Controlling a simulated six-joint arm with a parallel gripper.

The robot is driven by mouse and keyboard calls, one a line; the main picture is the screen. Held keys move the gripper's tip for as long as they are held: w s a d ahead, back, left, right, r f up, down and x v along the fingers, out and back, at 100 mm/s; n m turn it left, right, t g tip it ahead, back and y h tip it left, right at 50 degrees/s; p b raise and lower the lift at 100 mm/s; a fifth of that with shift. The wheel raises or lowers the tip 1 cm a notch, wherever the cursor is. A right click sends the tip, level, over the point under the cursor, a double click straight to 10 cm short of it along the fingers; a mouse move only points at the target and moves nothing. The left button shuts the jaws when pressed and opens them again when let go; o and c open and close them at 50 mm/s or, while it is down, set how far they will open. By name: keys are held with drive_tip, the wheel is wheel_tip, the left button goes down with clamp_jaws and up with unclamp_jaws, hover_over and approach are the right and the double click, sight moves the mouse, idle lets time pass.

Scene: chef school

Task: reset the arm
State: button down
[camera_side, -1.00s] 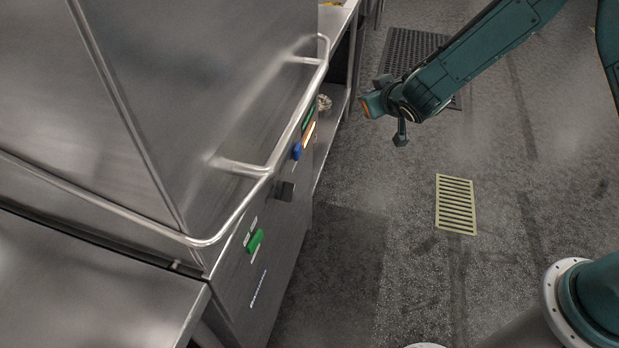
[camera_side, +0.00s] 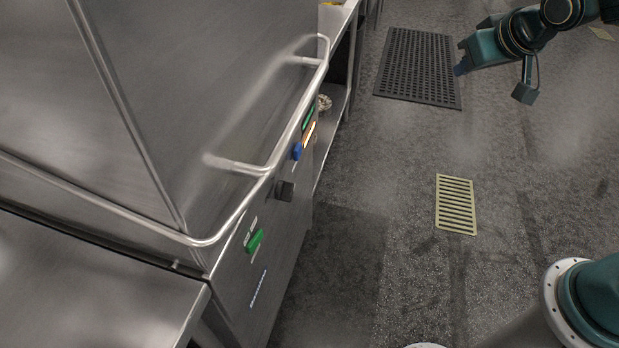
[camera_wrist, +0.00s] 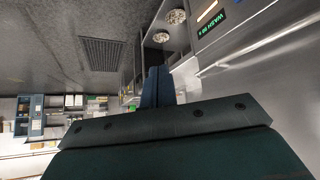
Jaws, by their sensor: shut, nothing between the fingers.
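My gripper (camera_side: 462,69) is at the upper right of the side view, in the air over the floor near the black mat. It is well apart from the steel machine on the left. In the wrist view its two dark blue fingers (camera_wrist: 157,87) are closed together with nothing between them. The steel machine (camera_side: 240,80) has a long bent handle bar (camera_side: 232,222), a green button (camera_side: 255,241) and a blue button (camera_side: 297,151) on its front.
A black perforated mat (camera_side: 418,66) and a pale floor grate (camera_side: 456,204) lie on the grey floor. A steel counter (camera_side: 95,290) is at the lower left. Shelves (camera_wrist: 75,101) show in the wrist view.

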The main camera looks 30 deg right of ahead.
drive_tip(key=s+r+n+g+y, duration=0.1)
drive_tip(key=s, duration=0.9)
drive_tip(key=s+a+r+g+y, duration=0.1)
drive_tip(key=s, duration=1)
drive_tip(key=shift+a+r+n, duration=0.25)
drive_tip(key=shift+a+n, duration=0.05)
drive_tip(key=shift+n, duration=0.1)
idle(5.5)
